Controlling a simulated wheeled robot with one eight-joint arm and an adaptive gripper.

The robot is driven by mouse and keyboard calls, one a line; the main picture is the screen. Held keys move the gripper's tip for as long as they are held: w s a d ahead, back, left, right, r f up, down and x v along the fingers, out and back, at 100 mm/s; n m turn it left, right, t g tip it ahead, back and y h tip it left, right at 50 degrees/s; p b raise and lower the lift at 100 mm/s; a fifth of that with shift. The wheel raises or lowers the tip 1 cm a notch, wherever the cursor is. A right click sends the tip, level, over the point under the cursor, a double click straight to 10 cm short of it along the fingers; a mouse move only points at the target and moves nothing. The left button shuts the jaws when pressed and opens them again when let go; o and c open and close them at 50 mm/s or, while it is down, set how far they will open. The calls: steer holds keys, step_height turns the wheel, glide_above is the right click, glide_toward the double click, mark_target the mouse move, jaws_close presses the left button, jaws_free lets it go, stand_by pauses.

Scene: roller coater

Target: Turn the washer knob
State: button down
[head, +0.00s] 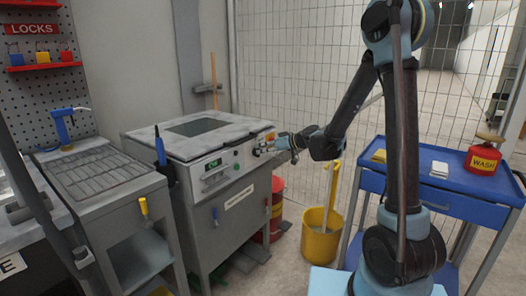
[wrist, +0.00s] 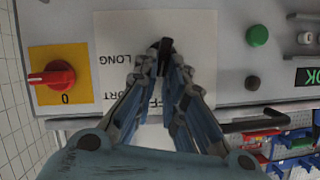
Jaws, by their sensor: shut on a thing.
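The washer (head: 195,207) is a grey machine with a lid window and a light control panel on its front. In the wrist view, the black washer knob (wrist: 166,47) sits on a white label with the words LONG and OFF and part of another word. My gripper (wrist: 162,66) is shut on this knob, with one finger on each side. The fingers hide much of the label and the lower part of the knob. In the head view, my gripper (head: 283,145) is at the right end of the panel, and the knob is too small to make out.
A red switch (wrist: 52,78) on a yellow plate, a green button (wrist: 257,36) and a black button (wrist: 252,83) flank the knob. A dark handle bar (wrist: 250,123) runs below the panel. A yellow bucket (head: 320,240) and blue cart (head: 450,191) stand at right.

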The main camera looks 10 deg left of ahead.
steer(key=m, duration=0.1)
steer(key=w+m+g+y, duration=0.1)
steer(key=m+g, duration=0.1)
steer(key=m, duration=0.1)
steer(key=shift+w+d+f+y, duration=0.25)
steer(key=shift+d+f+y, duration=0.05)
steer(key=shift+f, duration=0.05)
stand_by(0.6)
steer(key=c, duration=1.7)
jaws_free()
steer(key=shift+o, duration=0.2)
steer(key=shift+s, duration=0.1)
steer(key=v, duration=1.2)
steer(key=shift+f, duration=0.2)
